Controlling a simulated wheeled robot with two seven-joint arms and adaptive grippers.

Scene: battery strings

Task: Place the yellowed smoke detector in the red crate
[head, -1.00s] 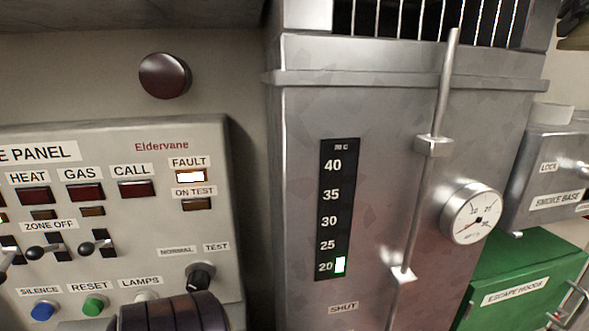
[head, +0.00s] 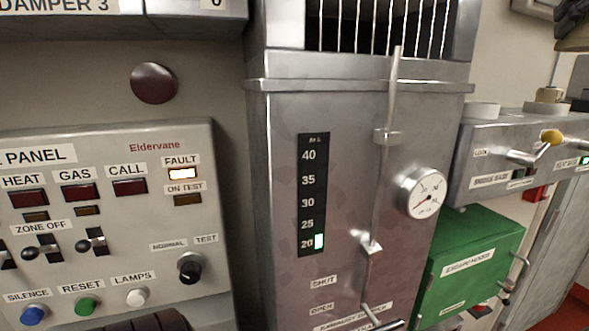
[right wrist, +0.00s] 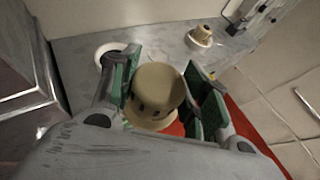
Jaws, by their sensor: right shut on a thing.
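The yellowed smoke detector (right wrist: 157,92) is a round, cream-tan dome with small dark slots, seen in the right wrist view. My right gripper (right wrist: 162,84) is shut on it, with a green-lined finger on each side. The detector is held near a grey metal box top (right wrist: 75,60); I cannot tell how high above it. Neither my left gripper nor my right gripper can be made out in the head view. I cannot make out the red crate; a red surface (right wrist: 243,122) shows beyond and below the detector, but I cannot tell what it is.
A white ring (right wrist: 110,52) and another tan detector (right wrist: 200,36) sit on the box. In the head view, the grey box (head: 505,150) has a yellow-knobbed lever (head: 551,137). A green cabinet (head: 470,262), metal duct (head: 285,200) and alarm panel (head: 110,245) stand close by.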

